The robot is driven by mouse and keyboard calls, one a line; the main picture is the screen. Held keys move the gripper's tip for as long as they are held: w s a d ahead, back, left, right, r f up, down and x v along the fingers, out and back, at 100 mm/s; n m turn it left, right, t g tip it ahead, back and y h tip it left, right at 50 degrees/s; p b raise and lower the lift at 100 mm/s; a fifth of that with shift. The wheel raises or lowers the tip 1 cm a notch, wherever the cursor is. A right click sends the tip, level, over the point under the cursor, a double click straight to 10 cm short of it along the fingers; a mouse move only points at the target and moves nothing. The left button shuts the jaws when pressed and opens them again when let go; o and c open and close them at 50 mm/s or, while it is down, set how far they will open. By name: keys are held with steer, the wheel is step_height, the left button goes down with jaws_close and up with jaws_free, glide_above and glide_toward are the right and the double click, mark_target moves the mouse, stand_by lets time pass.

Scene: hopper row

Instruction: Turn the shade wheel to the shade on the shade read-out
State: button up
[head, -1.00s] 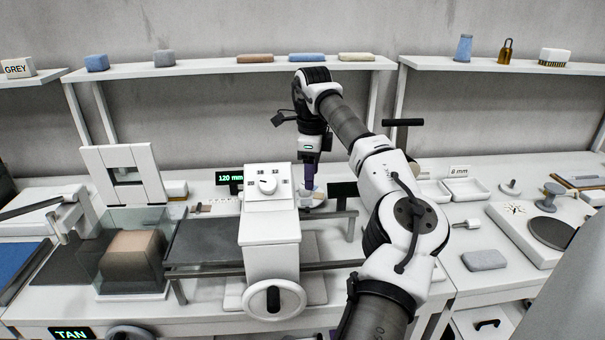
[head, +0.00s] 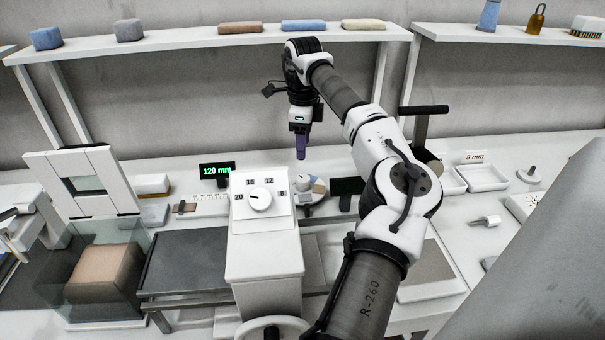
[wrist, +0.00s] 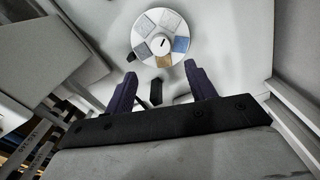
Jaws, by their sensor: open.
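The shade wheel (wrist: 166,40) is a small white disc with grey, blue, tan and pale swatches around a central white knob with a dark mark (wrist: 163,42). In the head view the wheel (head: 312,188) sits on the bench behind the white dial box, partly hidden by it. My gripper (head: 300,152) points down above and slightly left of the wheel, apart from it. In the wrist view its two purple fingers (wrist: 161,88) are open and empty, with the wheel beyond their tips. The shade read-out is not visible now; an earlier head frame shows a "TAN" display at lower left.
The white box with a numbered dial (head: 262,199) stands in front of the wheel. A green "120 mm" display (head: 216,171) is behind its left side. A dark panel (head: 346,187) stands right of the wheel. White trays (head: 484,178) are farther right.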

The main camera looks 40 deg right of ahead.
mark_target(303, 178)
step_height(303, 178, down, 11)
steer(key=p, duration=0.3)
steer(key=shift+f, duration=0.2)
steer(key=shift+c, duration=0.3)
steer(key=c, duration=0.9)
steer(key=shift+m, duration=0.3)
